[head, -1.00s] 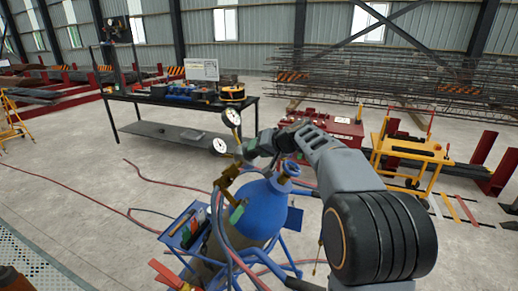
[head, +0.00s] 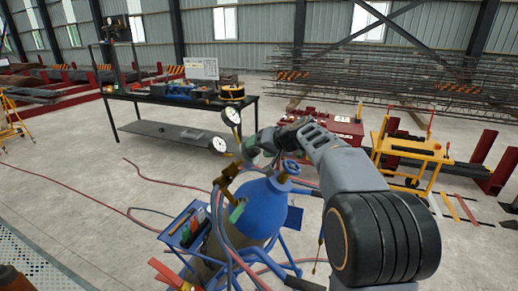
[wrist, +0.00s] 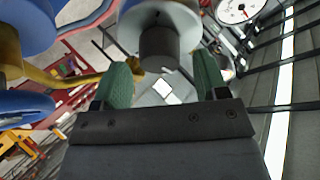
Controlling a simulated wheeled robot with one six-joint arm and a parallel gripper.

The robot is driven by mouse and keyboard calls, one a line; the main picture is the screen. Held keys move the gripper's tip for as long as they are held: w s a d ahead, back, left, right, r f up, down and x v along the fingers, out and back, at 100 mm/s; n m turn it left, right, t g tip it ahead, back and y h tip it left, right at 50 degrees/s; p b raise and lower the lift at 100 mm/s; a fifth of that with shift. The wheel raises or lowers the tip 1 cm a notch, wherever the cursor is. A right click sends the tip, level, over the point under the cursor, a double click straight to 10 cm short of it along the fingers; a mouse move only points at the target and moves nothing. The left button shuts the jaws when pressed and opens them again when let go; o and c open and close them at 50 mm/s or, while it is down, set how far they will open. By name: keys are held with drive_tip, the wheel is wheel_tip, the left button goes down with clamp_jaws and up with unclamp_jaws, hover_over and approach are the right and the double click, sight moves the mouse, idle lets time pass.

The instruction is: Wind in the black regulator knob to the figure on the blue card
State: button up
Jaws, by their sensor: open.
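The black regulator knob (wrist: 159,48) shows in the wrist view as a short dark cylinder in front of a pale round body. My gripper (wrist: 160,78) is open, its two green-padded fingers standing apart to the left and right of the knob's end. I see no clear contact. In the head view my gripper (head: 247,150) is beside the brass regulator (head: 228,178), and the knob is hidden there. Two white dial gauges, the upper one (head: 231,116) and the lower one (head: 219,145), stand by the regulator; their readings are too small to tell. I cannot make out the blue card.
A blue gas cylinder (head: 260,208) with a valve handwheel (head: 291,167) stands close below my arm. Hoses (head: 222,228) hang around it, and a blue tool tray (head: 183,231) is at its left. A black workbench (head: 165,98) is behind. Open floor lies left.

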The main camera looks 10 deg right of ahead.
drive_tip(key=b+v, duration=0.2)
drive_tip(key=v, duration=1.1)
drive_tip(key=shift+s, duration=0.15)
drive_tip(key=s+f+m+g+h, duration=0.3)
drive_tip(key=s+f+h, duration=0.15)
drive_tip(key=f, duration=0.85)
drive_tip(key=s+a+f+n+g+h, duration=0.1)
drive_tip(key=s+a+f+n, duration=0.1)
drive_tip(key=s+f, duration=0.3)
drive_tip(key=s+a+f+n+g+h, duration=0.1)
drive_tip(key=s+a+f+n, duration=0.2)
drive_tip(key=s, duration=0.8)
wheel_tip(320, 180, down, 4)
drive_tip(key=shift+s+a+r+g, duration=0.2)
drive_tip(key=shift+s+a+g, duration=0.15)
drive_tip(key=shift+a, duration=0.8)
drive_tip(key=shift+r, duration=0.1)
